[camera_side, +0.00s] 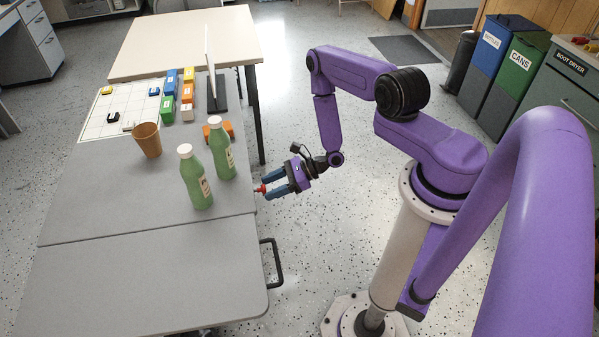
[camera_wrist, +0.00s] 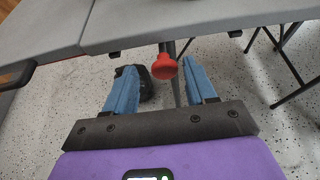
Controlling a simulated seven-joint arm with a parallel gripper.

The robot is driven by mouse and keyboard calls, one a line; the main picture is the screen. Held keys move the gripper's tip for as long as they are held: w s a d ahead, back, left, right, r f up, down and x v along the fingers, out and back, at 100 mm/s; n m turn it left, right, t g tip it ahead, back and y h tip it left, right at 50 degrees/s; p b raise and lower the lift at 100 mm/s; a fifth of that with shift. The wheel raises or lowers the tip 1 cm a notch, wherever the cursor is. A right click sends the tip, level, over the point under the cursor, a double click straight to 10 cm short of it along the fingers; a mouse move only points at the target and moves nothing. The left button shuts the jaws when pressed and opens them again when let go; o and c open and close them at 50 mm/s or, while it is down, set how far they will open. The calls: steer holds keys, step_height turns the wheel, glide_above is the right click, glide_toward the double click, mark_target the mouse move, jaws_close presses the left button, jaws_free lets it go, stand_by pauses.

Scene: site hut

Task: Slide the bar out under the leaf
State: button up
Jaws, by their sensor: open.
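A red knob (camera_side: 260,188) on the end of a dark bar sticks out from under the table's right edge. In the wrist view the red knob (camera_wrist: 164,67) shows between my fingertips, with a short piece of the bar (camera_wrist: 167,48) behind it; the rest is hidden under the tabletop. My gripper (camera_side: 268,190) is open, its blue fingers on either side of the knob and not closed on it. The leaf (camera_side: 140,280) is the grey panel at the table's near end, beyond a seam, and looks about level with the top. It also shows in the wrist view (camera_wrist: 40,30).
Two green bottles (camera_side: 195,180) (camera_side: 221,150) and a brown cup (camera_side: 147,140) stand on the grey table (camera_side: 90,205). Coloured blocks and a white grid sheet (camera_side: 110,105) lie farther back. A black handle (camera_side: 272,262) sticks out beside the leaf. The leaf's top is clear.

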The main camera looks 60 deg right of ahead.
steer(key=v, duration=1.6)
steer(key=s+a+r+n+g, duration=0.3)
steer(key=a+r+n+g, duration=0.8)
steer(key=r+n+g, duration=0.65)
steer(key=s+a+r+n+t+h, duration=0.2)
steer(key=s+r+n+t+h, duration=0.2)
steer(key=n, duration=0.7)
steer(key=s+a+r+n+t+h, duration=0.2)
steer(key=s+r+n+t+h, duration=0.2)
steer(key=s+r+n, duration=0.3)
steer(key=n+h, duration=0.1)
steer(key=n, duration=0.3)
steer(key=shift+s+a, duration=0.4)
